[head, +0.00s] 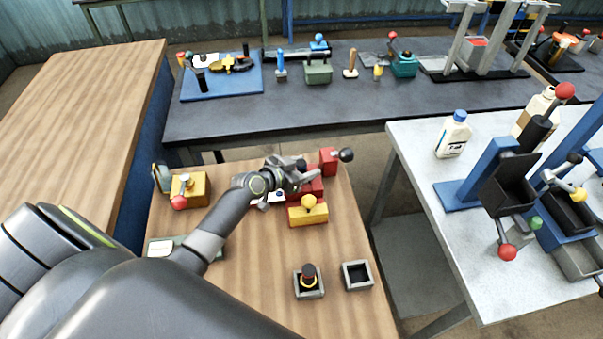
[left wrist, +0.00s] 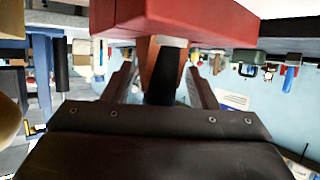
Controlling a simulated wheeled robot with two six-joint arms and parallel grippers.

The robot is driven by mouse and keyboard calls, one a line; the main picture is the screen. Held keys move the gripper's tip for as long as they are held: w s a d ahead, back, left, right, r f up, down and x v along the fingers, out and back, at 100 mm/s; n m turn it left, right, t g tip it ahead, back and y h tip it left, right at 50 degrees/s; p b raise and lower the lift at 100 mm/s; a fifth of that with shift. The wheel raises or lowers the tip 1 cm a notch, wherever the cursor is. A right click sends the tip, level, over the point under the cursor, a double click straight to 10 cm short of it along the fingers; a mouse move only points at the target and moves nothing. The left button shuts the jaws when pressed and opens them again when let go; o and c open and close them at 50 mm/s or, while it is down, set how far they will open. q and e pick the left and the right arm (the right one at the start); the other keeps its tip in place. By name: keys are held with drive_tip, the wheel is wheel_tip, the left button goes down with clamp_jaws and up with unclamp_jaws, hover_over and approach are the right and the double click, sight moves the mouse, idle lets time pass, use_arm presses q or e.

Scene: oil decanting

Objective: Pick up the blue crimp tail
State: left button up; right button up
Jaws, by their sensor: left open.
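I cannot single out a blue crimp tail with certainty. My left gripper (head: 303,180) is over the back of the wooden table, right at the red block (head: 312,188) there. In the left wrist view the gripper's two dark fingers (left wrist: 163,88) stand apart, with a red block (left wrist: 190,18) close above them in the picture. A dark upright piece with reddish-brown sides (left wrist: 164,70) shows between the fingers; I cannot tell whether they touch it. A blue-handled tool (head: 281,68) stands on the far dark bench, away from the gripper. My right gripper does not show.
On the wooden table are a yellow block (head: 308,215), a black-and-yellow button box (head: 309,284), an empty dark square tray (head: 357,275) and a yellow box with a red knob (head: 188,188). Blue-framed equipment (head: 480,175) stands on the right table. The front of the wooden table has bare room.

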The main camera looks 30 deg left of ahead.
use_arm(q)
drive_tip(key=shift+w+d+f, duration=0.15)
drive_tip(key=shift+w+f, duration=0.05)
drive_tip(key=shift+w, duration=0.1)
clamp_jaws()
drive_tip(key=shift+r, duration=0.1)
